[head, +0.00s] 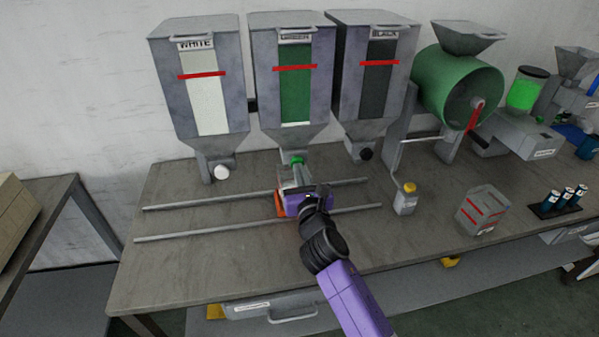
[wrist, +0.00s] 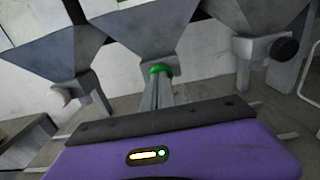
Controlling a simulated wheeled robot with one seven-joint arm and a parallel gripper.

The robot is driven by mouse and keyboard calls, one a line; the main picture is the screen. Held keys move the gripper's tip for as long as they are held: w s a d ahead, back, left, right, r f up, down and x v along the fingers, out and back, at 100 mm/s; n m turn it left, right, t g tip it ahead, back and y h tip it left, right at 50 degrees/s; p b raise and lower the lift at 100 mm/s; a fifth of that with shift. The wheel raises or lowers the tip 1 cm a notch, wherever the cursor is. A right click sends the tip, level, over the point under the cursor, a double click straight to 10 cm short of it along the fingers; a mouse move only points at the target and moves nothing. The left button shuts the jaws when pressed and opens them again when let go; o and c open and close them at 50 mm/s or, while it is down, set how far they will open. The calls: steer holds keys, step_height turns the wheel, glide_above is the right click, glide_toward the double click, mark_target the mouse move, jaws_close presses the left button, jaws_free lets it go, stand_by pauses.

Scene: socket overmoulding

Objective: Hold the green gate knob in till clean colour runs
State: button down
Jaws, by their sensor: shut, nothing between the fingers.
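The green gate knob (head: 297,160) sits under the middle hopper (head: 265,88), whose window shows green fill. In the wrist view the green knob (wrist: 160,70) is straight ahead at the fingertips. My gripper (head: 295,169) is shut and empty, its fingers pointing at the knob from the front. In the wrist view the closed fingers (wrist: 163,83) reach up to the knob and seem to touch it; how far it is pressed in is hidden. No falling colour is visible under the hopper outlet, which my gripper partly hides.
The white hopper (head: 160,90) with a white knob (head: 221,173) stands left, and a dark-filled hopper (head: 345,85) with a black knob (head: 366,154) right. Two rails (head: 180,232) cross the bench. A yellow-capped bottle (head: 405,201) and a red-lined clear box (head: 484,209) stand right.

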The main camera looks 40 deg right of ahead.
steer(key=shift+p+x, duration=0.5)
steer(key=shift+x, duration=0.45)
steer(key=shift+r, duration=0.35)
stand_by(2.0)
